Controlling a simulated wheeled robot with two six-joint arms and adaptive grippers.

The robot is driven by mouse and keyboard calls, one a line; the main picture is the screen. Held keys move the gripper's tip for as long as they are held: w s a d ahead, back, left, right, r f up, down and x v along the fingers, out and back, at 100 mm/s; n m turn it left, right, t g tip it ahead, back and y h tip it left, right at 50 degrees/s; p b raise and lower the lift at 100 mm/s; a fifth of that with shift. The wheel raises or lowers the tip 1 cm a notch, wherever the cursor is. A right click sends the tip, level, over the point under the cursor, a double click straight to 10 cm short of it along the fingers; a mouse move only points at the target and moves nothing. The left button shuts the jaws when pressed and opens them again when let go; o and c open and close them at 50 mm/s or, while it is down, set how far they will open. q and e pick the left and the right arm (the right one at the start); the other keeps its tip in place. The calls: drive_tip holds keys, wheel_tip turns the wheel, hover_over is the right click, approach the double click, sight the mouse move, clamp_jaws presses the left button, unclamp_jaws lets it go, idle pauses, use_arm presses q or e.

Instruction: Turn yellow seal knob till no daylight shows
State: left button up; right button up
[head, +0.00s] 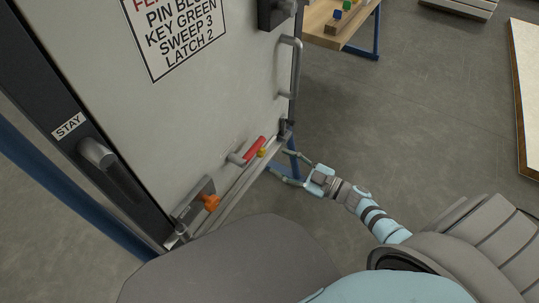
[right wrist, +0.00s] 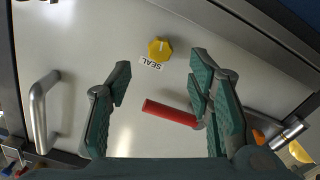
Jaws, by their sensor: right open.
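The yellow seal knob (right wrist: 159,50) is a faceted knob with a pale line on its face, beside a SEAL label (right wrist: 151,63) on the pale door panel. In the head view the small yellow knob (head: 262,152) sits low on the door by the red handle. My right gripper (head: 277,162) is open and empty at the door's lower right. In the right wrist view its spread fingers (right wrist: 160,63) point at the panel, with the knob beyond and between the tips, apparently not touched. Any daylight gap cannot be made out. My left gripper is not in view.
A red-gripped handle (right wrist: 170,113) sticks out near the knob, between and beside my fingers. An orange knob (head: 210,201) is lower left on the door. A grey pull handle (head: 294,68) is above right.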

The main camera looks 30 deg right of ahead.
drive_tip(key=v, duration=0.5)
drive_tip(key=shift+s, duration=0.1)
drive_tip(key=shift+d, duration=0.1)
